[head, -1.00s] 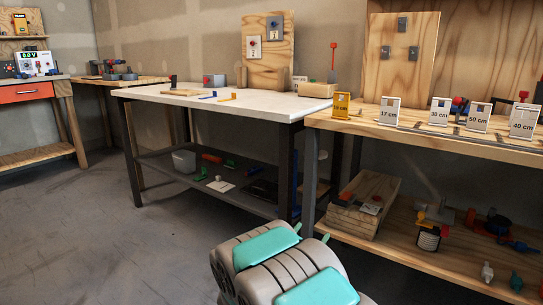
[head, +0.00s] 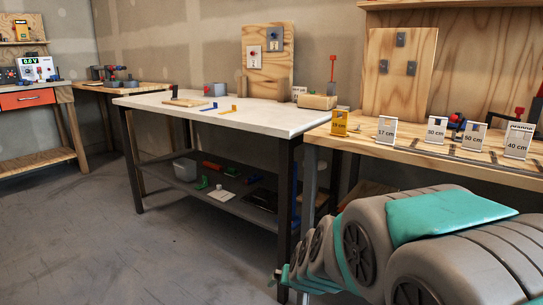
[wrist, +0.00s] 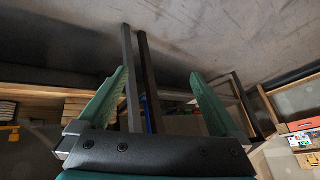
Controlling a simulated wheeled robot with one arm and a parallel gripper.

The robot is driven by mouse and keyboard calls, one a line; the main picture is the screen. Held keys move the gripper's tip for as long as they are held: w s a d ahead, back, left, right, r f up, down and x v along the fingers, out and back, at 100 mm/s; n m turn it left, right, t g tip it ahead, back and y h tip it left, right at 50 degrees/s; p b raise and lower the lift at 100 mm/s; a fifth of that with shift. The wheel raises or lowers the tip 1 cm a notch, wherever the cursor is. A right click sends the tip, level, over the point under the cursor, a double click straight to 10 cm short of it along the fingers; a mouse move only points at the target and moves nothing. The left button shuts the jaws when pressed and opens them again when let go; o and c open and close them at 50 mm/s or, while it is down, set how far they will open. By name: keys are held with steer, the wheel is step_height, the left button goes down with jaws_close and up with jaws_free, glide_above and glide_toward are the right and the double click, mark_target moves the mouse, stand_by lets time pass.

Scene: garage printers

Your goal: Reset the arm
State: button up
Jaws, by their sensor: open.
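My arm (head: 365,240) fills the lower right of the head view, grey with teal pads, in front of the right wooden bench. Small teal parts at its lower left end may be my gripper, but they are too small to tell. In the wrist view my gripper (wrist: 158,75) has two green fingers spread well apart. Nothing is held between them. Behind the fingers show dark table legs and the grey floor.
A white-topped table (head: 225,112) with dark legs stands in the middle. The wooden bench (head: 410,150) at right carries several distance cards. A bench with an orange drawer (head: 28,99) stands far left. Grey floor (head: 120,230) is clear at lower left.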

steer(key=s+d+r+g+p, duration=0.1)
steer(key=s+d+g, duration=0.2)
steer(key=s, duration=0.7)
steer(key=s+d+r+n+g+h+p, duration=0.1)
steer(key=s+d, duration=0.3)
steer(key=s, duration=0.7)
steer(key=s+d+r+g+h+p, duration=0.1)
steer(key=s+d+r+g, duration=0.2)
steer(key=s, duration=0.8)
steer(key=shift+d+n+g, duration=0.3)
steer(key=shift+g, duration=0.5)
steer(key=shift+c, duration=0.2)
